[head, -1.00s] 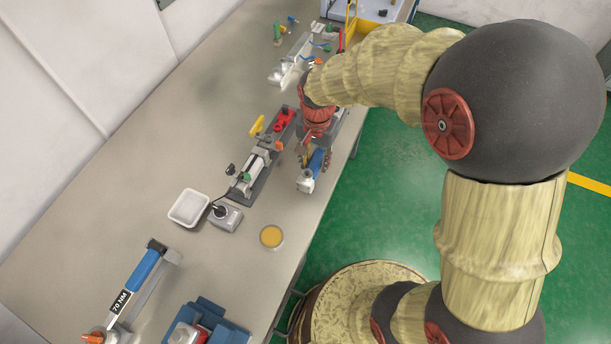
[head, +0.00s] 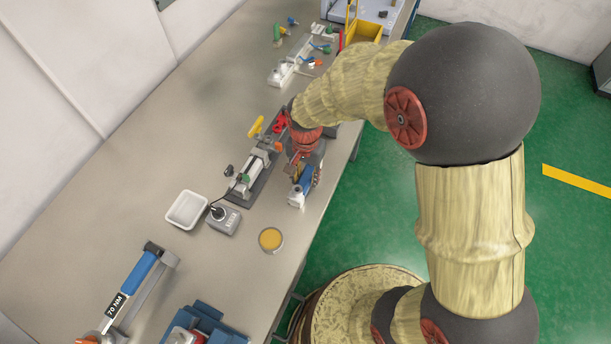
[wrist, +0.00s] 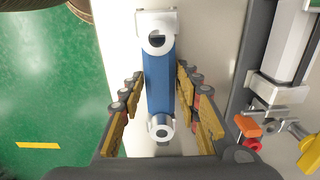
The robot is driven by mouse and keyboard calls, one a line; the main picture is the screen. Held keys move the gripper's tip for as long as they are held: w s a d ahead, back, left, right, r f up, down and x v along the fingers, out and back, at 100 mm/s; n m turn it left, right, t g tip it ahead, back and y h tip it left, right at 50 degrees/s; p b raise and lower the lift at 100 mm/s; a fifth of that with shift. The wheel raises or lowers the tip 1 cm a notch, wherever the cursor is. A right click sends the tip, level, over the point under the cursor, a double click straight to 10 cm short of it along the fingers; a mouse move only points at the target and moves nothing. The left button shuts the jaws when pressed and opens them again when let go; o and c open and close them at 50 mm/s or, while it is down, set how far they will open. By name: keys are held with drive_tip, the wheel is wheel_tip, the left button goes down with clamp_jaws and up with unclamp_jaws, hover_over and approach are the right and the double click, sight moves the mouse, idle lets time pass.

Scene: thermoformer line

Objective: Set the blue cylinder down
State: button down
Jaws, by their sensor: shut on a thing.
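The blue cylinder (wrist: 160,75) has silver end fittings, each with a round hole or pin. In the wrist view it lies lengthwise between the two yellow-and-grey fingers of my gripper (wrist: 161,85), which is shut on it. In the head view the blue cylinder (head: 304,183) shows below my gripper (head: 299,170), near the table's right edge, and my wrist hides part of it. I cannot tell whether it touches the table.
A clamp fixture (head: 250,175) with yellow and red handles stands just left of my gripper. A white tray (head: 171,222), a grey box (head: 224,220) and a round yellow-topped dish (head: 271,239) are nearer. The table (head: 215,125) is bare left of the fixture.

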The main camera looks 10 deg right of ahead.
drive_tip(key=shift+f, duration=0.1)
drive_tip(key=c, duration=1.3)
unclamp_jaws()
wheel_tip(320, 180, up, 12)
drive_tip(key=p, duration=0.3)
wheel_tip(320, 180, up, 12)
drive_tip(key=f+n+t, duration=0.1)
drive_tip(key=n+t, duration=0.2)
hover_over(305, 177)
drive_tip(key=s+d, duration=0.6)
drive_tip(key=s+d+r+n+t, duration=0.2)
drive_tip(key=s+d+r, duration=0.3)
drive_tip(key=s, duration=0.4)
drive_tip(key=shift+s+r+n+t, duration=0.3)
drive_tip(key=shift+r+n, duration=0.35)
drive_tip(key=shift+n, duration=0.25)
